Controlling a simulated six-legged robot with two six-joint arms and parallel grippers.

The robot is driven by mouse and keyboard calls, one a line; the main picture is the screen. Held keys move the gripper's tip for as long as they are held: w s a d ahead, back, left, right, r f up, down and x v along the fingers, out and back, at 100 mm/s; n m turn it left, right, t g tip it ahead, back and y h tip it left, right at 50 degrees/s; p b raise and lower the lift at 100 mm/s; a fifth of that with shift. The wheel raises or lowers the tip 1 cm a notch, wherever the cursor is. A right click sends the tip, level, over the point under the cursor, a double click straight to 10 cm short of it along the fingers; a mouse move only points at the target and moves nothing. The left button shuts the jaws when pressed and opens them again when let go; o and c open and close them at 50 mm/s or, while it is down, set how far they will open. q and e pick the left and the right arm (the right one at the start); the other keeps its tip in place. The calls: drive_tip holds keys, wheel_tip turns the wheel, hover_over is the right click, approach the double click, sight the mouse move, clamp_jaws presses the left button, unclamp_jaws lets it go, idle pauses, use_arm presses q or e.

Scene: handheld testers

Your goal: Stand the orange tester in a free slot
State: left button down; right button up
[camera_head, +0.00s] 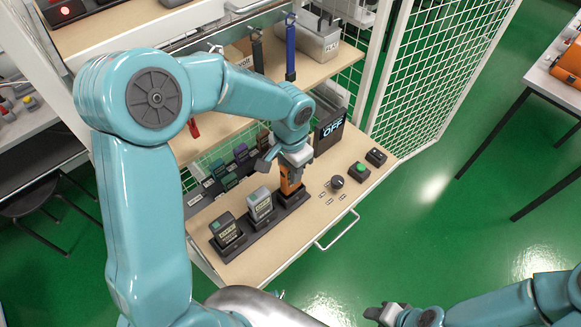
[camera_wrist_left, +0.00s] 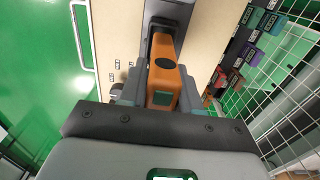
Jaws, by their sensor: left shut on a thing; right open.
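The orange tester (camera_head: 289,182) is upright between the fingers of my left gripper (camera_head: 288,170), which is shut on it. Its lower end is at the right-hand slot of the dark rack (camera_head: 246,238); I cannot tell whether it rests on the slot floor. In the left wrist view the orange tester (camera_wrist_left: 165,72) lies between both fingers, its far end at a dark slot (camera_wrist_left: 168,22). A grey tester (camera_head: 260,203) and a dark tester (camera_head: 227,230) stand in the other slots. My right gripper (camera_head: 384,313) is open and empty at the bottom, away from the bench.
A knob (camera_head: 337,182), a green button (camera_head: 360,169) and a black switch box (camera_head: 376,156) are to the right. Several coloured blocks (camera_head: 230,170) line the mesh behind. The bench front is clear.

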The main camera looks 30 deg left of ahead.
use_arm(q)
drive_tip(key=shift+f+b, duration=1.3)
drive_tip(key=shift+f, duration=0.2)
drive_tip(key=shift+f+b, duration=0.7)
drive_tip(key=shift+f, duration=0.15)
drive_tip(key=shift+s+d, duration=0.1)
drive_tip(key=shift+s, duration=0.2)
drive_tip(key=shift+w, duration=0.1)
drive_tip(key=shift+w+r+p, duration=0.3)
drive_tip(key=shift+r+p, duration=0.35)
drive_tip(key=shift+r, duration=0.05)
drive_tip(key=shift+s+r+p, duration=0.25)
drive_tip(key=shift+r+p, duration=0.05)
drive_tip(key=shift+r, duration=0.35)
drive_tip(key=shift+w, duration=0.1)
